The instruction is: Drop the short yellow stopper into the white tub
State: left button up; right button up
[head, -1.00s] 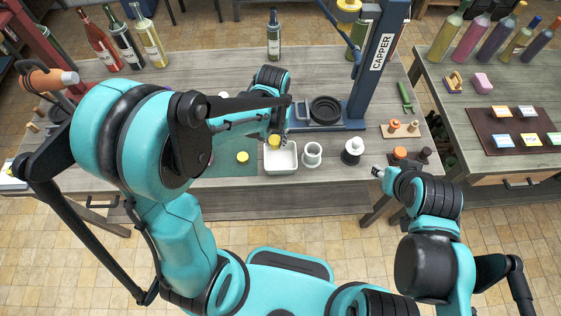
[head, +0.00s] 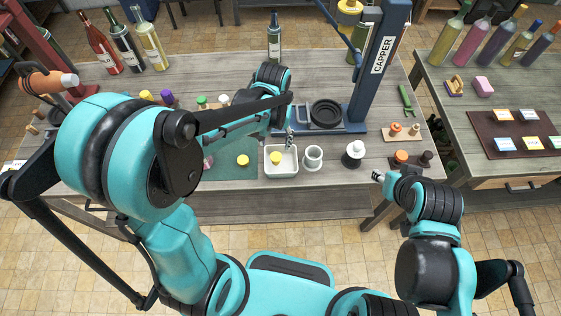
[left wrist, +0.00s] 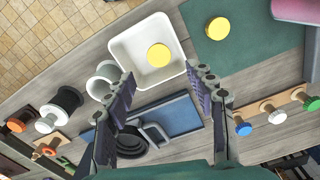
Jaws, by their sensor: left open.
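A short yellow stopper (head: 276,158) lies inside the white tub (head: 282,174); the left wrist view shows the same stopper (left wrist: 158,55) on the floor of the tub (left wrist: 125,46). A second yellow stopper (head: 243,160) lies on the green mat; it also shows in the left wrist view (left wrist: 217,28). My left gripper (head: 289,138) is above the tub's back edge, and its spread, empty fingers (left wrist: 160,88) show in the left wrist view. My right gripper (head: 378,176) is off the table's front edge, too small to judge.
A white mug (head: 312,156) and a black-and-white spool-like object (head: 353,152) stand right of the tub. The blue capper stand (head: 372,75) is behind them. The green mat (head: 222,171) adjoins the tub on the left. Bottles (head: 152,42) stand at the back left.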

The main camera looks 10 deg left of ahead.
pick_arm(q)
notch_tip(320, 180, up, 10)
jog(key=shift+f, duration=0.15)
jog(key=shift+s, duration=0.1)
dwell(0.4)
jog(key=s+a+f+t+b, duration=0.4)
jog(key=s+f+t+b, duration=0.3)
jog(key=s+f+b, duration=0.1)
jog(key=shift+s+a+f+b, duration=0.4)
jog(key=shift+s+b, duration=0.15)
jog(key=shift+s, duration=0.55)
